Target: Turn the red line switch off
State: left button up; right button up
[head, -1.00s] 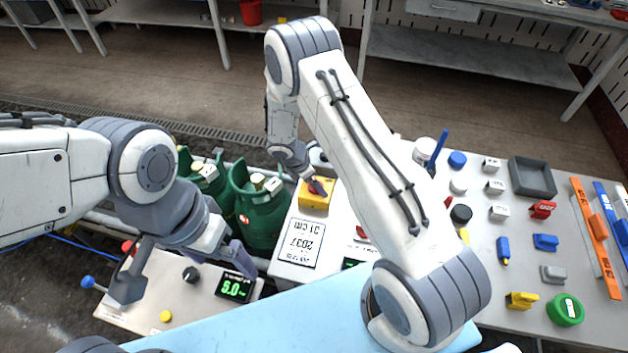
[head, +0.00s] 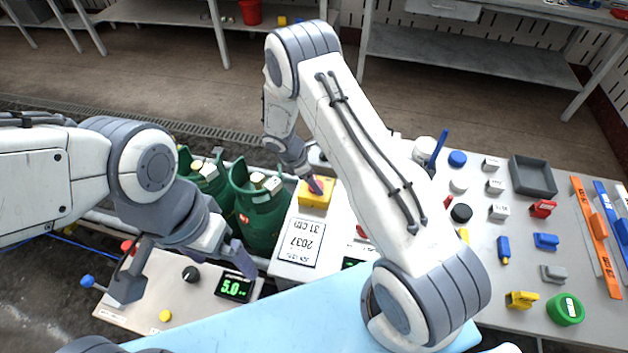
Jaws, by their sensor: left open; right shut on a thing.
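A yellow switch box (head: 316,200) stands at the far end of the white panel, near the middle of the head view. Its red switch is almost wholly hidden behind the fingers of my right gripper (head: 315,185). That gripper comes down onto the box top and is shut on what appears to be the red switch. Which way the switch points cannot be told. My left gripper (head: 185,272) is open and empty above the left panel (head: 205,300), its fingers wide apart, well away from the yellow box.
Green gas cylinders (head: 262,218) stand left of the yellow box. A printed label (head: 300,242) lies on the panel before it. The left panel bears a black knob (head: 190,274) and a green-lit display (head: 234,287). The right table holds several small parts and a grey tray (head: 533,177).

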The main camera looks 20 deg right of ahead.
jog(key=m, duration=0.1)
jog(key=m+g+b, duration=0.1)
jog(key=m, duration=0.1)
jog(key=shift+w+f+m+b, duration=0.15)
jog(key=shift+m+b, duration=0.15)
jog(key=m+g+b, duration=0.1)
jog(key=m, duration=0.1)
jog(key=m+y+b, duration=0.1)
jog(key=m, duration=0.1)
jog(key=shift+w+m+g, duration=0.1)
jog(key=shift+m+g, duration=0.2)
jog(key=shift+g, duration=0.1)
jog(key=m+y+b, duration=0.1)
jog(key=m+b, duration=0.1)
jog(key=m, duration=0.1)
jog(key=shift+d+m+g, duration=0.1)
jog(key=shift+m+g, duration=0.2)
jog(key=shift+g, duration=0.1)
jog(key=shift+w+d+r+m+g+y+b, duration=0.15)
jog(key=shift+m+y, duration=0.25)
jog(key=shift+m, duration=0.45)
jog(key=shift+s+a+r+m+g+y+b, duration=0.15)
jog(key=shift+m+y+b, duration=0.2)
jog(key=shift+m, duration=0.5)
jog(key=shift+w+d+f, duration=0.1)
jog(key=o, duration=1.3)
jog(key=b+v, duration=0.2)
jog(key=v, duration=0.8)
jog(key=shift+r, duration=0.25)
